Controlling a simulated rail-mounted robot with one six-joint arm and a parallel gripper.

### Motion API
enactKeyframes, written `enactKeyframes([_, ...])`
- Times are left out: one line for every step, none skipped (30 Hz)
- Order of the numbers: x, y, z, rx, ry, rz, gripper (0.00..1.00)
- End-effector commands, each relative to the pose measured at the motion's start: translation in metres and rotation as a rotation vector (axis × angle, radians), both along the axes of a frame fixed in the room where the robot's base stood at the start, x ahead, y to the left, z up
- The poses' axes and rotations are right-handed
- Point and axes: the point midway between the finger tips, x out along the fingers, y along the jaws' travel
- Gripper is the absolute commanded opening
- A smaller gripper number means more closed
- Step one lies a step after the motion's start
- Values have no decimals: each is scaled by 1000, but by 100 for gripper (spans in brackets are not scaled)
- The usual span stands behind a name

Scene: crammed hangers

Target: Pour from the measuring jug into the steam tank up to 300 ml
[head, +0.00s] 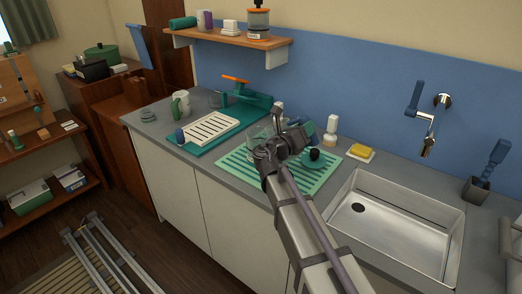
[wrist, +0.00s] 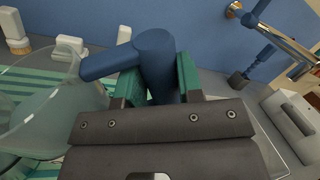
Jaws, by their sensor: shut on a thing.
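The measuring jug (wrist: 42,105) is clear, with a thick blue handle (wrist: 153,62). In the wrist view, the teal fingertips of my gripper (wrist: 160,88) are shut on this handle, with the clear body to the left. In the head view, the jug (head: 260,131) shows beside my gripper (head: 280,138), over the striped mat and partly hidden by the arm. I cannot make out its liquid level or marks. A teal appliance (head: 252,112) with a white slotted plate and an orange lever stands to the left; I cannot tell whether it holds the steam tank.
The green striped mat (head: 237,172) lies under my gripper, with a dark round-topped item (head: 314,155) on it. A white bottle (head: 330,131) and yellow sponge (head: 361,151) stand behind to the right. The sink (head: 397,222) is at right. A wall shelf (head: 233,38) hangs above the counter.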

Motion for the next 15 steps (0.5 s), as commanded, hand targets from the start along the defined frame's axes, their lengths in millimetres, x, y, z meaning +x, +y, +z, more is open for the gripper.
enactKeyframes([0, 0, 0, -1, -1, 0, 0])
enactKeyframes([0, 0, 0, -1, -1, 1, 0])
enactKeyframes([0, 0, 0, -1, -1, 1, 0])
enactKeyframes([0, 0, 0, -1, -1, 1, 0])
enactKeyframes([0, 0, 0, -1, -1, 1, 0])
enactKeyframes([0, 0, 0, -1, -1, 1, 0])
enactKeyframes([0, 0, 0, -1, -1, 1, 0])
enactKeyframes([0, 0, 1, -2, 1, 0, 0])
enactKeyframes([0, 0, 2, -5, 2, 0, 0])
enactKeyframes([0, 0, 2, -8, 3, 0, 0])
enactKeyframes([1, 1, 3, -12, 5, 0, 0])
enactKeyframes([1, 1, 4, -17, 8, 0, 0])
enactKeyframes([1, 1, 5, -22, 9, 0, 0])
enactKeyframes([1, 2, 6, -26, 12, 0, 0])
enactKeyframes([1, 2, 7, -32, 15, 0, 0])
